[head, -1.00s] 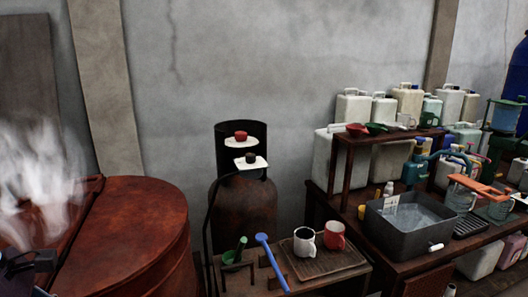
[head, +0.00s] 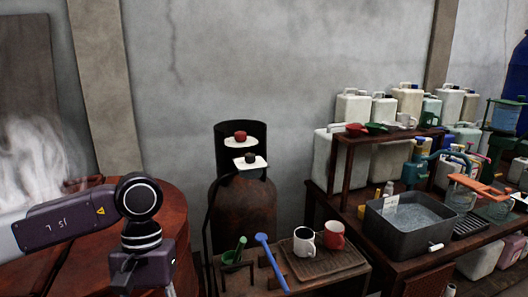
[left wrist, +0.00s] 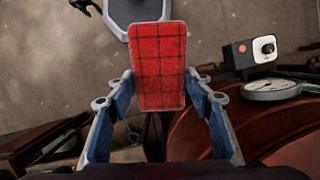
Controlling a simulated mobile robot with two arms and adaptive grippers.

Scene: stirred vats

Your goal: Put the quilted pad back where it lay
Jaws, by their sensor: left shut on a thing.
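The quilted pad (left wrist: 158,50) is red with a dark grid. It shows only in the left wrist view, upright in the middle of the picture. My left gripper (left wrist: 159,78) is shut on the pad, with its blue-grey fingers on either side of it. The pad's lower end reaches down between the fingers. In the head view my left arm crosses the lower left, and its gripper and the pad are not visible there. My right gripper is not seen in the frames.
The rust-red vat (head: 185,208) stands at the left, with steam beside it. A gauge (left wrist: 272,89) lies near the left gripper. A grey basin (head: 412,228) stands at the right.

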